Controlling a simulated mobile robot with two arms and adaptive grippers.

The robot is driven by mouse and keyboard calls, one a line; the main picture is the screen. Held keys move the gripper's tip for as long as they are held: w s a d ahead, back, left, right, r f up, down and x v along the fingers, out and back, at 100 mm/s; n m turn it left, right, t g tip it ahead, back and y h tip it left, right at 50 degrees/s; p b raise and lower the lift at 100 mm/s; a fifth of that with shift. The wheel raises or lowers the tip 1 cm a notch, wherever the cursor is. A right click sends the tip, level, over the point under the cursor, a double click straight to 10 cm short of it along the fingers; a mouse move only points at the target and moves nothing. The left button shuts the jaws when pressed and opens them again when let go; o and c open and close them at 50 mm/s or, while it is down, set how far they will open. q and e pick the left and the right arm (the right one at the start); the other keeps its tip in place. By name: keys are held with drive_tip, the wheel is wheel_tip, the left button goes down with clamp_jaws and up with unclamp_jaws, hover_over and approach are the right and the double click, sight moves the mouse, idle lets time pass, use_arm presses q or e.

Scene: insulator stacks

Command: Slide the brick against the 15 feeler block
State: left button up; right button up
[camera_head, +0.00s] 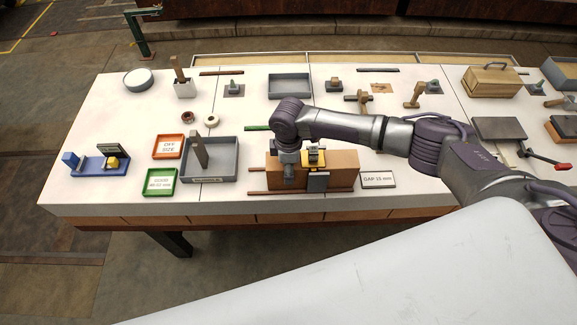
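An orange-brown brick (343,167) lies near the front edge of the white table, beside the "GAP 15 mm" label. More orange-brown surface shows left of my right gripper; I cannot tell if it is a second brick. A yellow and black piece (316,157) and a grey block (318,182) are at the middle of the brown surfaces. I cannot tell which is the feeler block. My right gripper (288,172) points down at the left part of the brown surfaces. Its fingers are too small and hidden to read, and contact is unclear. My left gripper is out of view.
The "GAP 15 mm" label (378,180) lies right of the brick. A grey tray (226,172), an orange tray (168,147), a green tray (160,182) and a blue fixture (92,164) stand left. Thin brown rods (271,193) lie at the front.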

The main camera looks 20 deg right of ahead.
drive_tip(key=shift+s+d, duration=0.1)
drive_tip(key=shift+d, duration=0.15)
drive_tip(key=shift+d+p, duration=0.3)
drive_tip(key=shift+p, duration=0.05)
idle(0.5)
drive_tip(key=o, duration=1.6)
drive_tip(key=shift+o, duration=0.2)
